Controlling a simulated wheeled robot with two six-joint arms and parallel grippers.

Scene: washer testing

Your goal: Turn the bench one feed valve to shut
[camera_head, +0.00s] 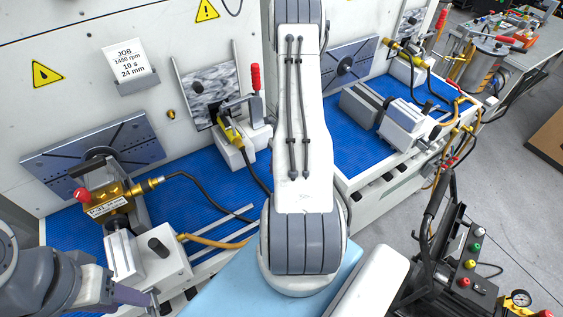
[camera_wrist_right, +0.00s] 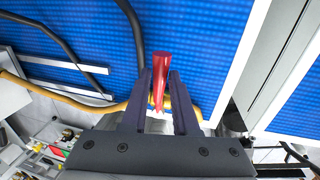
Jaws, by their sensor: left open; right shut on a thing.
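In the right wrist view my right gripper (camera_wrist_right: 160,82) has both fingers closed on a red tapered lever (camera_wrist_right: 159,72), one finger on each side. A yellow hose (camera_wrist_right: 75,98) passes behind the fingers there. The valve body under the lever is hidden, so I cannot tell its setting. In the head view my right arm covers the middle of bench one (camera_head: 170,215) and hides the right gripper and the lever. My left gripper (camera_head: 135,298) is open and empty at the lower left, close to a white vise (camera_head: 150,258).
A brass block (camera_head: 108,203) with a red knob is clamped at the left. A red-handled clamp (camera_head: 256,80) stands behind on the bench. A second blue bench (camera_head: 365,140) is at right. A black cart (camera_head: 465,265) with coloured buttons stands on the floor at right.

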